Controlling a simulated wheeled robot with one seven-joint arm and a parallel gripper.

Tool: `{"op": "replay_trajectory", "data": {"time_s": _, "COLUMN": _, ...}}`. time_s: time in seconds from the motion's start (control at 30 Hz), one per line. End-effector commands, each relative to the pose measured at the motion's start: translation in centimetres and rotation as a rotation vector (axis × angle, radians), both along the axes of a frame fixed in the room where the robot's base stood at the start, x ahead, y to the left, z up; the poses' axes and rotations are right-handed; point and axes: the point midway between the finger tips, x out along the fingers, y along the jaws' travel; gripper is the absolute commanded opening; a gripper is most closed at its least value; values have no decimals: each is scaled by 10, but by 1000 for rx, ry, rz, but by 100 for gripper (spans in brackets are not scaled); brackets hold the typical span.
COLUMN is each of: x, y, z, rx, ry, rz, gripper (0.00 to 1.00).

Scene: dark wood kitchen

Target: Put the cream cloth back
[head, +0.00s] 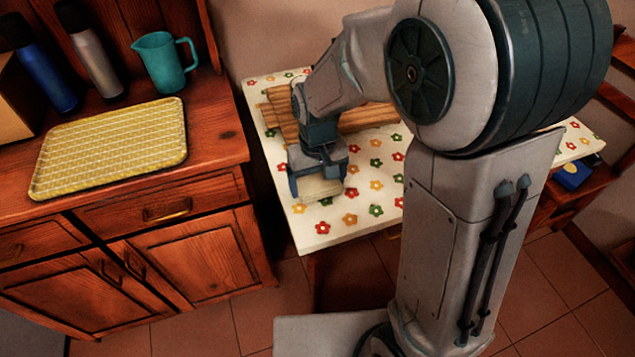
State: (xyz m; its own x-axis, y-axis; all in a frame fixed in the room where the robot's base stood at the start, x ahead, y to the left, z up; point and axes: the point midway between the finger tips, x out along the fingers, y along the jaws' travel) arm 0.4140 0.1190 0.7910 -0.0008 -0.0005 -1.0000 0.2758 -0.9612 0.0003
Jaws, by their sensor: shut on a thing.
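My gripper (319,178) is over the front left part of the table with the flowered cover (318,229). It points down and is shut on the cream cloth (320,189), a small pale block-like shape between its fingers. The cloth is at or just above the flowered cover; I cannot tell whether it touches. My wrist hides part of the cloth's top. A wooden slatted board (365,117) lies on the table behind my gripper, partly hidden by my arm.
A dark wood cabinet (222,144) stands at the left. On it are a yellow woven tray (112,147), a teal jug (160,63), a blue bottle (47,80) and a silver bottle (97,60). A blue object (573,174) sits on a shelf at the right.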

Motion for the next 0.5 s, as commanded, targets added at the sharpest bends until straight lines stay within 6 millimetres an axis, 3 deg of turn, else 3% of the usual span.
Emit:
{"op": "replay_trajectory", "data": {"time_s": 0.4, "x": 0, "y": 0, "z": -11, "rx": 0, "ry": 0, "rz": 0, "gripper": 64}}
{"op": "replay_trajectory", "data": {"time_s": 0.43, "x": 0, "y": 0, "z": -10, "rx": 0, "ry": -1, "rz": 0, "gripper": 91}}
{"op": "replay_trajectory", "data": {"time_s": 0.47, "x": 0, "y": 0, "z": -9, "rx": 0, "ry": -1, "rz": 0, "gripper": 100}}
{"op": "replay_trajectory", "data": {"time_s": 0.5, "x": 0, "y": 0, "z": -9, "rx": 0, "ry": -1, "rz": 0, "gripper": 100}}
